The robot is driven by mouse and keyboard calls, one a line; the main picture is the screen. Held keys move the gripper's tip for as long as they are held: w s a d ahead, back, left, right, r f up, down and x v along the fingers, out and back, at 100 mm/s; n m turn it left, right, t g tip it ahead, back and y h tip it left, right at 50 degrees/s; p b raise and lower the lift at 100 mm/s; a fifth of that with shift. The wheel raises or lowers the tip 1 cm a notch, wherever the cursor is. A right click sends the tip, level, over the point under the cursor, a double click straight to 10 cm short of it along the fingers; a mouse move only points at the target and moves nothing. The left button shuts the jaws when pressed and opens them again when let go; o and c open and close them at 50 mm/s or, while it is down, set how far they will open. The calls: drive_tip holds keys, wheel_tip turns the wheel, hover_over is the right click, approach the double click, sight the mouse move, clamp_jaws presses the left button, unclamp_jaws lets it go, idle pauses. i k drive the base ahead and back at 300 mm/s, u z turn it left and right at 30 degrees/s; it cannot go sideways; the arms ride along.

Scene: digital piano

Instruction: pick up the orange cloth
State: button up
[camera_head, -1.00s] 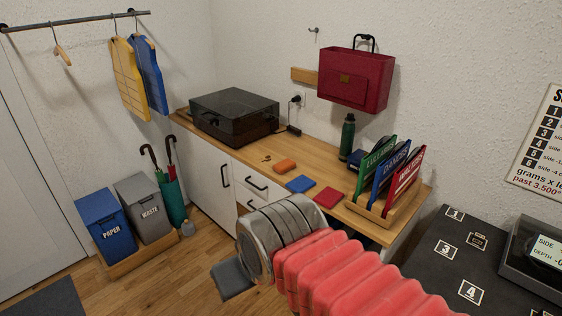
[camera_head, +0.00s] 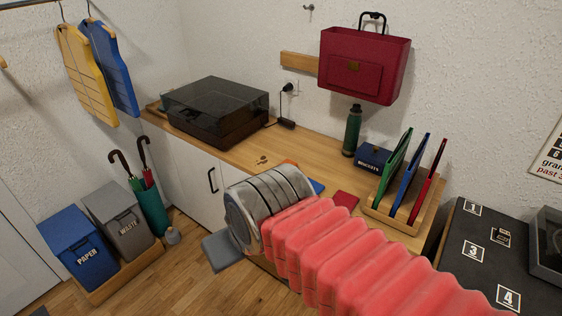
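The orange cloth (camera_head: 291,162) lies on the wooden top of the sideboard (camera_head: 233,157). Only a small orange sliver of it shows above my arm's grey end section, and the rest is hidden. A blue cloth (camera_head: 317,186), also partly hidden, and a red cloth (camera_head: 346,199) lie to its right. My arm, with a red ribbed sleeve and a grey cylindrical end, reaches in from the lower right and overlaps the sideboard's front in the picture. My gripper's fingers do not show, so I cannot see whether they are near the cloth.
A dark-lidded box (camera_head: 215,110) stands left on the sideboard. A green bottle (camera_head: 352,131), a blue biscuit tin (camera_head: 372,156) and a folder rack (camera_head: 431,214) stand right. Bins (camera_head: 78,248) and an umbrella stand (camera_head: 153,211) are on the floor at left. A red bag (camera_head: 364,67) hangs above.

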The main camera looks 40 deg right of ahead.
sight(286, 160)
drive_tip(key=z, duration=0.15)
drive_tip(key=i, duration=1.3)
drive_tip(key=z, duration=0.15)
